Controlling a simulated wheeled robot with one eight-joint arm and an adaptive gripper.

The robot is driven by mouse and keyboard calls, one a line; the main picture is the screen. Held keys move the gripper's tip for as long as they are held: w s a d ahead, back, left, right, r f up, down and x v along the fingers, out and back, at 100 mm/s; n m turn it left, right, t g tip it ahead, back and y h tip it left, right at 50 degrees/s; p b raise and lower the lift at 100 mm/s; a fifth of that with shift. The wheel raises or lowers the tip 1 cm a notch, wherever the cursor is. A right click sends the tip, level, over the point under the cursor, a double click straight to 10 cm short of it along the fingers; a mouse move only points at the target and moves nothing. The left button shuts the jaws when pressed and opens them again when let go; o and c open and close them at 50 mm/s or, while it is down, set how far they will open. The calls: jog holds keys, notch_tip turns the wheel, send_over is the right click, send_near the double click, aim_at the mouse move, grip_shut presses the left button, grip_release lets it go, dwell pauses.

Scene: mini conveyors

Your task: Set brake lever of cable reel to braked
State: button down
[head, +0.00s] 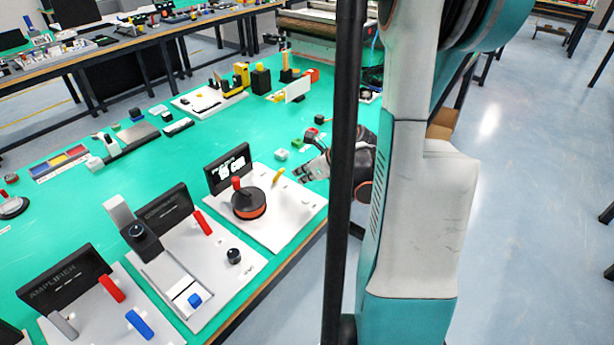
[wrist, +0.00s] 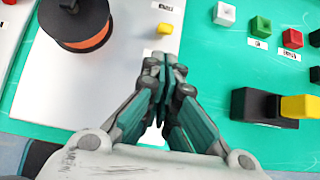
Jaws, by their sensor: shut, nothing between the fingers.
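The cable reel (head: 248,204) is a dark disc with an orange rim and a red upright knob, on a white panel (head: 285,228) with a black display behind it. The reel also shows at the upper left of the wrist view (wrist: 82,25). The small yellow brake lever (head: 279,177) sits on the panel right of the reel, and in the wrist view (wrist: 165,28) it lies beside a small printed label. My gripper (head: 304,174) is shut and empty, just right of the lever. In the wrist view its fingertips (wrist: 163,66) are below the lever, apart from it in the picture.
White, green and red buttons (wrist: 260,26) stand on the green table right of the panel. A black and yellow block (wrist: 275,107) is near my gripper's right side. Another panel with a red lever (head: 202,222) stands left of the reel panel.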

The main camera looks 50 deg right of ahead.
aim_at(278, 176)
jog(key=shift+b+x, duration=0.95)
jog(key=shift+x, duration=1.85)
jog(key=shift+w+r+g+p, duration=0.1)
jog(key=shift+r+g+p, duration=0.15)
jog(key=shift+g+p, duration=0.2)
jog(key=shift+a, duration=0.1)
jog(key=shift+g+p, duration=0.3)
jog(key=shift+g, duration=0.05)
